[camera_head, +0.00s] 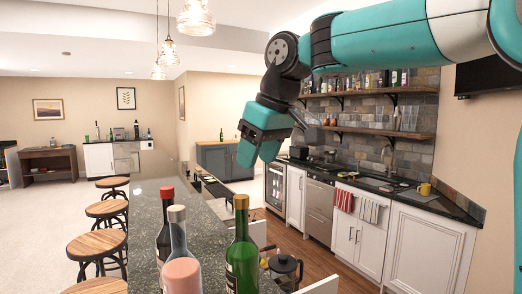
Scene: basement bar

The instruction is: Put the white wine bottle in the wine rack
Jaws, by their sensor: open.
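Three bottles stand upright on the dark stone counter (145,205) in the foreground. One is green with a tan cap (242,258) and looks most like the white wine bottle. One is clear with a grey cap and a pink lower part (181,270). One is dark with a red cap (165,232). My gripper (258,158) is open and empty, high above and beyond the bottles, apart from them. A small dark object (212,187) sits farther along the counter; I cannot tell whether it is the wine rack.
Several stools (106,209) line the counter's left side. Across the aisle, white cabinets (358,232) carry a counter with a yellow mug (424,189). Shelves (375,92) with bottles hang above. Wooden floor lies between.

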